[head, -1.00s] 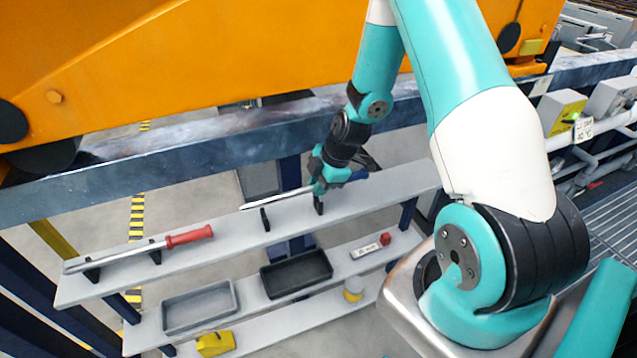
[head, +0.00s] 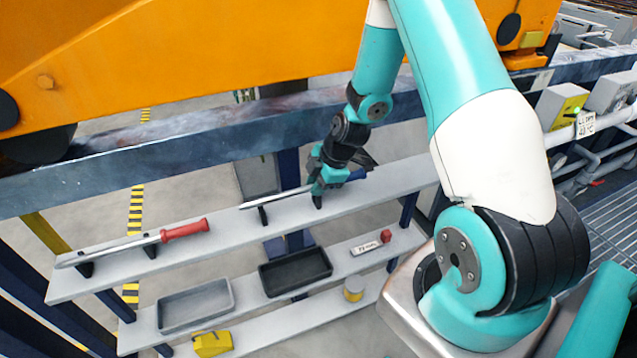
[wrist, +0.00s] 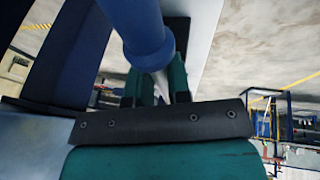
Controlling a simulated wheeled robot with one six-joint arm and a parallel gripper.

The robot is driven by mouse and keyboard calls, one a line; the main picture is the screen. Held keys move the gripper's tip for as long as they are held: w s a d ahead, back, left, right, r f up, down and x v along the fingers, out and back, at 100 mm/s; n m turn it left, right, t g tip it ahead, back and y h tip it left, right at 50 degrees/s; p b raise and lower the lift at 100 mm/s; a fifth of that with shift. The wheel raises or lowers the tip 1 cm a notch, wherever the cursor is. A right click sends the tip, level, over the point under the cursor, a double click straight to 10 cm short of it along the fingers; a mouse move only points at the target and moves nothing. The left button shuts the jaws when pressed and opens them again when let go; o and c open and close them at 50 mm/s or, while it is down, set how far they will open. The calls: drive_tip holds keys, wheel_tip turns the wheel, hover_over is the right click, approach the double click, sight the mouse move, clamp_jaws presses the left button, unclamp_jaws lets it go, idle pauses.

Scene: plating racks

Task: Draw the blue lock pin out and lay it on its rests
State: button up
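The blue lock pin has a blue handle (head: 357,174) and a thin metal shaft (head: 285,195). It lies nearly level along the upper shelf, handle to the right, with its shaft at the left dark rest (head: 263,216). The right rest (head: 318,202) is just under my gripper (head: 318,190). My gripper points down and is shut on the pin near the handle. In the wrist view, the handle (wrist: 145,35) comes toward the fingers and the shaft passes between them. Whether the shaft bears fully on both rests is hard to tell.
A red-handled pin (head: 185,230) lies on two rests at the left of the upper shelf (head: 225,222). The lower shelf holds a grey tray (head: 195,305), a black tray (head: 295,271) and small items. A dark blue beam (head: 200,150) and an orange body (head: 180,50) stand behind.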

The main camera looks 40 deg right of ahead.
drive_tip(key=shift+o, duration=1)
drive_tip(key=v, duration=1.7)
drive_tip(key=shift+d+r, duration=0.15)
drive_tip(key=shift+d, duration=0.05)
drive_tip(key=shift+s, duration=0.1)
drive_tip(key=s+a+r+m+g+y, duration=0.1)
drive_tip(key=s+a+r+m, duration=0.15)
drive_tip(key=a, duration=0.55)
drive_tip(key=s+a+r+m, duration=0.1)
drive_tip(key=a+r, duration=0.2)
drive_tip(key=a, duration=0.5)
drive_tip(key=s+a+r+m+g, duration=0.2)
drive_tip(key=s+a+r+m, duration=0.1)
drive_tip(key=s+a, duration=0.8)
drive_tip(key=shift+s+r+m+g, duration=0.15)
drive_tip(key=shift+s+m+g, duration=0.15)
drive_tip(key=shift+s+m, duration=0.75)
drive_tip(key=shift+s, duration=0.1)
